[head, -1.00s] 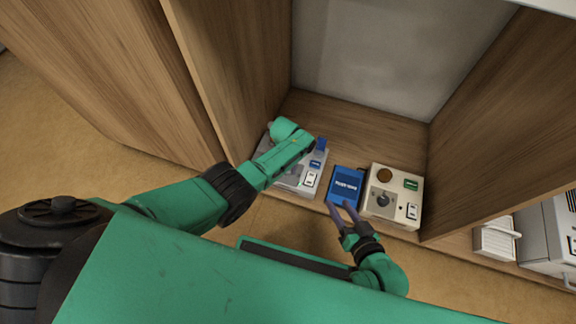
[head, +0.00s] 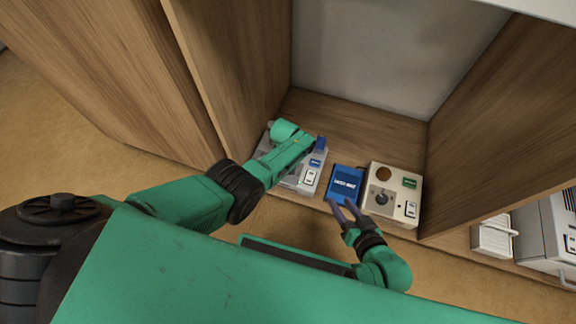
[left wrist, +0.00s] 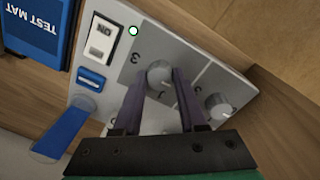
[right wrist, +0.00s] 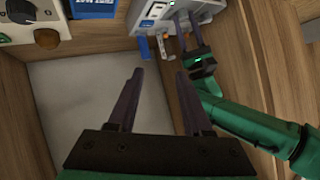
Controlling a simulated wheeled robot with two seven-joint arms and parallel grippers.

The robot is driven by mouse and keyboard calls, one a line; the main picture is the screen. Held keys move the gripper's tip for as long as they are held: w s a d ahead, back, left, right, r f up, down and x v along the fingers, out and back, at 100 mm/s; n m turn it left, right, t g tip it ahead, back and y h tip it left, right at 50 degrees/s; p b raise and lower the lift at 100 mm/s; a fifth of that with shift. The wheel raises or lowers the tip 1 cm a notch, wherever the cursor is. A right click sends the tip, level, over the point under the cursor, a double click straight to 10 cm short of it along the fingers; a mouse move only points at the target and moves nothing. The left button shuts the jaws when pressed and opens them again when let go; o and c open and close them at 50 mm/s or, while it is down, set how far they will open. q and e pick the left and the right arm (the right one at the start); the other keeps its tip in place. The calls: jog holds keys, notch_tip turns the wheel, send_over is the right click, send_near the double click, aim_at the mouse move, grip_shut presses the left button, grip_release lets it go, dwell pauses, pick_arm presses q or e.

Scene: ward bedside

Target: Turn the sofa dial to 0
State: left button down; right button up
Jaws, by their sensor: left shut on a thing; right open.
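A grey control unit (head: 308,180) sits on the left of the wooden bay, partly hidden under my left arm. In the left wrist view its panel has a grey dial knob (left wrist: 159,72) with the digit 3 beside it, and a second knob (left wrist: 218,106) to the right. My left gripper (left wrist: 161,80) is shut on the first knob; its fingers hide some markings. I cannot read a sofa label or the pointer setting. My right gripper (head: 339,202) is open and empty near the blue mat; it also shows in the right wrist view (right wrist: 159,77).
A blue test mat (head: 345,183) lies right of the grey unit. A cream box (head: 405,174) with a dark knob stands beside it. The unit also has an ON switch (left wrist: 101,36), a green light (left wrist: 133,31) and a blue lever (left wrist: 62,132). Wooden walls flank the bay.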

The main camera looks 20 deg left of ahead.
pick_arm(q)
jog(key=shift+c, duration=2.3)
grip_release()
jog(key=shift+r, duration=0.1)
pick_arm(e)
jog(key=shift+w+d+r, duration=0.1)
jog(key=shift+r, duration=0.05)
